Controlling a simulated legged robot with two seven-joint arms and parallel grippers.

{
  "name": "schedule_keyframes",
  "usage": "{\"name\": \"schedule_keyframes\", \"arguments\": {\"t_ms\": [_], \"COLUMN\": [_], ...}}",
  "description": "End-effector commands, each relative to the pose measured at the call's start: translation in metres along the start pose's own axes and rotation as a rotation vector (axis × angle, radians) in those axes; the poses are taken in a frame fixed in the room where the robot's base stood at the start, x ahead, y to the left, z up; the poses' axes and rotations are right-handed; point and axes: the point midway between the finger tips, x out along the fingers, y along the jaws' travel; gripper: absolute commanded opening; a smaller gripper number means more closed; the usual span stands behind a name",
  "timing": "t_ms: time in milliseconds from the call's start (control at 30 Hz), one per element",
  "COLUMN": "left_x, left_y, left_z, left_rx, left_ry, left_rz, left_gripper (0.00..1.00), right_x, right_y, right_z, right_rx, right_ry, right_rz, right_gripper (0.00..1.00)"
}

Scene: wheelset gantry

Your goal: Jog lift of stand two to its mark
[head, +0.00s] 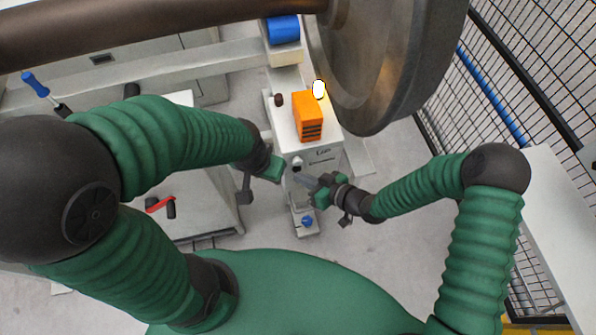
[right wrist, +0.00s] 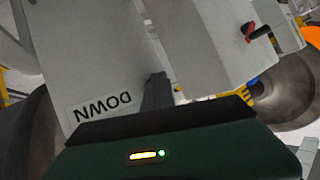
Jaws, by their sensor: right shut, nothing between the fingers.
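A light grey stand (head: 318,157) stands below the large wheel, with an orange ribbed block (head: 308,117) and a dark knob (head: 279,99) on top. Small lettering on its front is too small to read. A pale round button (head: 297,162) shows on that front. My right gripper (head: 303,181) is shut and empty, its tips close to the stand's front; contact cannot be told. In the right wrist view its dark finger (right wrist: 157,92) lies before a grey panel with an upside-down DOWN label (right wrist: 103,104). My left gripper (head: 275,168) is left of the stand; its jaws are unclear.
A big steel wheel (head: 385,70) on a brown axle (head: 150,25) hangs overhead. A blue part (head: 283,30) sits behind the stand. A bench at left holds a red-handled tool (head: 159,204). Mesh fencing (head: 520,75) closes the right. A red-black knob (right wrist: 258,32) shows in the wrist view.

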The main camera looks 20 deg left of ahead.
Motion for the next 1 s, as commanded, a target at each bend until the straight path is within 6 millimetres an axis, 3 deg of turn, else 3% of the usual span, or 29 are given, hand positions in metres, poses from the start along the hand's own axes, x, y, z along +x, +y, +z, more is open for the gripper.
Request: {"name": "schedule_keyframes", "arguments": {"t_ms": [1000], "left_x": [-0.005], "left_y": [0.000], "left_z": [-0.001], "left_rx": [0.000], "left_ry": [0.000], "left_rz": [0.000], "left_gripper": [0.36], "right_x": [-0.016], "right_y": [-0.012], "right_z": [0.011], "right_rx": [0.001], "right_ry": [0.000], "right_rz": [0.000], "right_gripper": [0.00]}}
